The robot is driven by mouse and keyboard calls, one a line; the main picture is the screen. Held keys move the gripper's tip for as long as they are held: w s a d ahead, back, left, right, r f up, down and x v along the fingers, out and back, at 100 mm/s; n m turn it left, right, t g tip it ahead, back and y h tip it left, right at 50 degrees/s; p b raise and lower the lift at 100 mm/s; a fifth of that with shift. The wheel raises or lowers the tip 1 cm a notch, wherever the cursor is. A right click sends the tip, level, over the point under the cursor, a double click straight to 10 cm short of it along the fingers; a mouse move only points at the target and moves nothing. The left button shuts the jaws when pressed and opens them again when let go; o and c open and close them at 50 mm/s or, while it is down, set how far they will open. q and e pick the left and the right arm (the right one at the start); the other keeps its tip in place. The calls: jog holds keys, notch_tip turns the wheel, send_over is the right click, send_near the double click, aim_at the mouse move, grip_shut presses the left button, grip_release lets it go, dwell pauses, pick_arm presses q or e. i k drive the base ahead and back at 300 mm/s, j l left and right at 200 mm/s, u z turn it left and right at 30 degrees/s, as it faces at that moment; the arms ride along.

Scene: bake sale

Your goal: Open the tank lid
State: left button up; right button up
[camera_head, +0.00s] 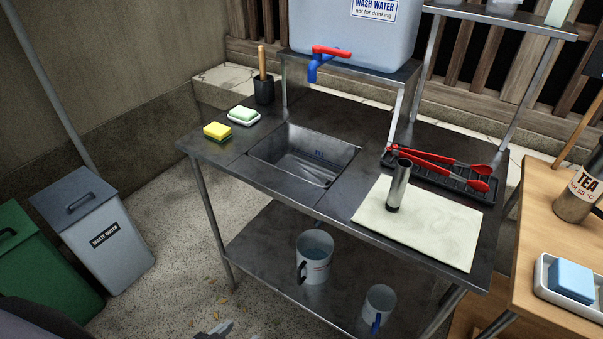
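The wash water tank (350,35) is a pale blue-grey container on a metal stand at the back of the sink table. Its top and any lid there are cut off by the upper picture edge. A tap (318,62) with a red lever and blue spout is on its front. A grey waste water bin (110,248) stands on the floor at left, its grey lid (75,195) with a handle shut. My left gripper (230,331) seems to show only as a small grey tip at the bottom edge, apart from these things; its opening is unclear. My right gripper is out of view.
A green bin (40,262) stands beside the waste water bin. The metal table has a sink (303,156), sponges, a cloth (432,236) with a metal cylinder on it, and red tongs (440,160). A wooden table (545,225) is at right.

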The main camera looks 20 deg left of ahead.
aim_at(70, 198)
jog(key=u, duration=2.05)
jog(key=i+j+z, duration=0.2)
jog(key=i, duration=0.35)
jog(key=i+j+z, duration=0.25)
jog(key=i, duration=0.3)
jog(key=i+j+z, duration=0.2)
jog(key=i+j, duration=0.15)
jog(key=i, duration=0.2)
jog(key=i+j, duration=0.1)
jog(key=i, duration=0.25)
jog(key=i+j+z, duration=0.1)
jog(key=i, duration=0.2)
